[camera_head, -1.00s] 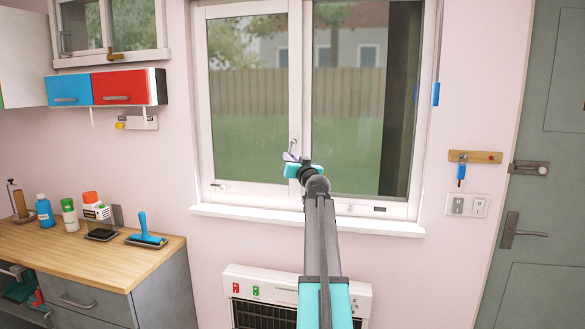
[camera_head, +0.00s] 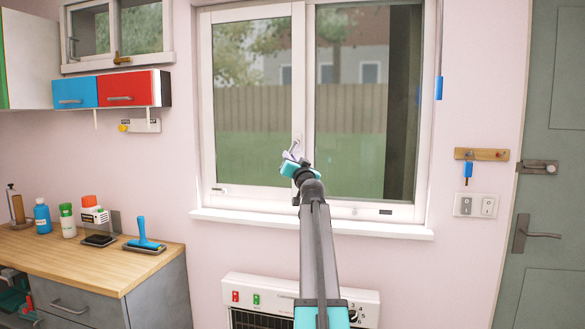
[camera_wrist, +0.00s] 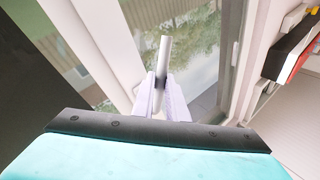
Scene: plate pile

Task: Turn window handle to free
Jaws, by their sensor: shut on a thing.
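The window (camera_head: 249,202) has a white frame and two panes. Its handle (camera_head: 296,142) is a slim light-coloured bar on the middle upright, and in the wrist view the handle (camera_wrist: 164,58) stands out between my fingers. My gripper (camera_head: 289,156) is at the handle, and in the wrist view its pale fingers (camera_wrist: 160,98) are closed around the bar. The handle sits tilted in the head view. Its base is partly hidden by my gripper.
A white sill (camera_head: 250,218) runs below the window, with a heater (camera_head: 270,283) under it. A wooden worktop (camera_head: 110,268) with bottles and a blue-handled tool is at left. A grey-green door (camera_head: 550,190) is at right. A key hook board (camera_head: 481,154) hangs between.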

